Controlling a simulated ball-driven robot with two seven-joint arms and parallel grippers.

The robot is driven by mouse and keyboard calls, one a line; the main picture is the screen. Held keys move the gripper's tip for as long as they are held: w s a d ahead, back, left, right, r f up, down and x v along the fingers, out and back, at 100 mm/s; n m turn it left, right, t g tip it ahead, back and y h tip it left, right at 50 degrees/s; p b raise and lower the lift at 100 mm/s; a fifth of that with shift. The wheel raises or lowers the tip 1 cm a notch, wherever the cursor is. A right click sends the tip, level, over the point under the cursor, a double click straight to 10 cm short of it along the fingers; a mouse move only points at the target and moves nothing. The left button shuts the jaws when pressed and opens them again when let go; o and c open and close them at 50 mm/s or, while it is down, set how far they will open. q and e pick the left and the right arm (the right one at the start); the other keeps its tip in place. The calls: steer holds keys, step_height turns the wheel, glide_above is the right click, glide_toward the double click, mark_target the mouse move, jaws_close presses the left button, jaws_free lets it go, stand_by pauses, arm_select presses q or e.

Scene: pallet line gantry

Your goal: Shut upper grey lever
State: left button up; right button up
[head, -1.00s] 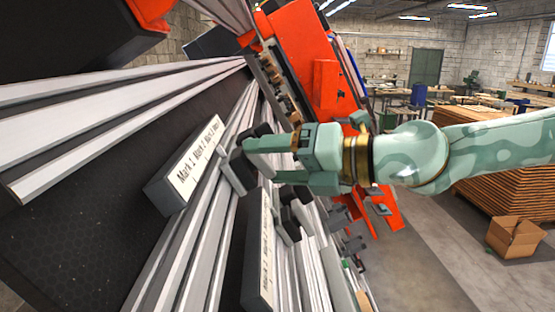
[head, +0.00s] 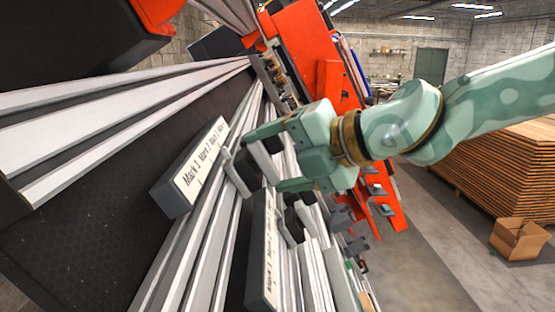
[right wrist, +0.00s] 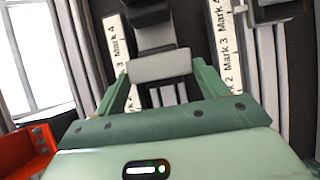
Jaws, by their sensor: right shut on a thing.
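The upper grey lever (head: 244,172) sits on the pale rails just right of the upper label plate (head: 190,175), its dark end showing between my fingers. My right gripper (head: 263,161) reaches in from the right, tilted, with one finger on each side of the lever. In the right wrist view a light grey lever block (right wrist: 160,66) lies between the fingertips, which are shut on it, with dark parts behind. The fingers and palm hide part of the lever. My left gripper is not in view.
A second label plate (head: 262,265) and more dark blocks (head: 292,228) lie just below the gripper. An orange machine frame (head: 318,60) rises behind. A wood stack (head: 500,175) and a cardboard box (head: 518,238) stand at the right; the floor between is clear.

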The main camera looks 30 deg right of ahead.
steer(key=shift+r, duration=0.1)
steer(key=o, duration=1)
steer(key=shift+d, duration=0.1)
steer(key=shift+s, duration=0.1)
steer(key=v, duration=1.6)
steer(key=shift+s, duration=0.1)
